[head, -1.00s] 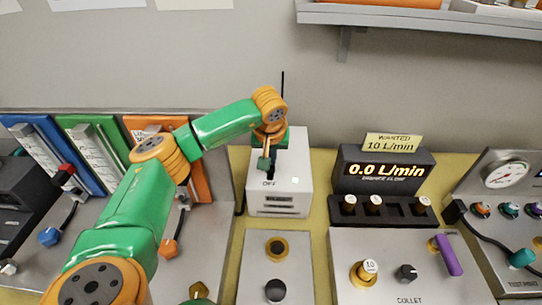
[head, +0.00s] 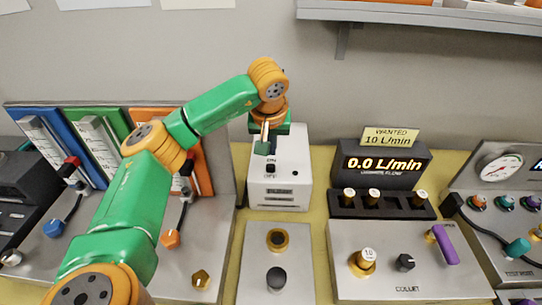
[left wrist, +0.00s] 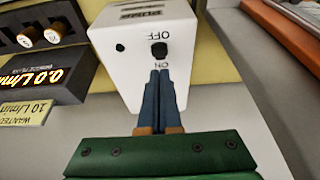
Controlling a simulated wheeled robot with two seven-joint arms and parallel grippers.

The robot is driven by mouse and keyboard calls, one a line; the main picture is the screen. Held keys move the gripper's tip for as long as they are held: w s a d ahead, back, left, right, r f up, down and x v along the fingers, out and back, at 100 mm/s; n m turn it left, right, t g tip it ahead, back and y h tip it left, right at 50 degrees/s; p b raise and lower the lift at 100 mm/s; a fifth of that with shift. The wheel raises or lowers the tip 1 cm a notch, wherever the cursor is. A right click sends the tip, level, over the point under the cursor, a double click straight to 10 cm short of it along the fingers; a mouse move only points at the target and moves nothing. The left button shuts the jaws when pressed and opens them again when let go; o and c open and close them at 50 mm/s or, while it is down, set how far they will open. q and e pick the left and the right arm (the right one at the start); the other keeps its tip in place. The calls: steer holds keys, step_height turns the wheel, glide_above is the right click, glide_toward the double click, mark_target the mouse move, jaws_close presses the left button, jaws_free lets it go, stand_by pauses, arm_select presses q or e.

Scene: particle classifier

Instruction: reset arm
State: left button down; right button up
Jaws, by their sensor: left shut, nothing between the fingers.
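My left gripper (head: 264,149) is shut and empty, pointing down over the back part of the white pump box (head: 279,196). The box has a black switch (head: 270,169) with ON and OFF labels and a small dark lamp (head: 295,173). In the left wrist view, the blue fingers (left wrist: 160,88) lie together, their tips at the ON label just below the black switch (left wrist: 159,52). I cannot tell whether they touch the box. My right gripper is not in view.
A flow display (head: 383,165) reading 0.0 L/min stands to the right, with a yellow 10 L/min card (head: 390,138) on top. A collet panel (head: 400,285) lies in front of it. Coloured flowmeter panels (head: 97,140) stand at left. A shelf (head: 430,15) hangs above right.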

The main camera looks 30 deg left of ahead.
arm_select(q)
steer(key=shift+s+r, duration=0.1)
steer(key=shift+r, duration=0.45)
steer(key=shift+r, duration=0.1)
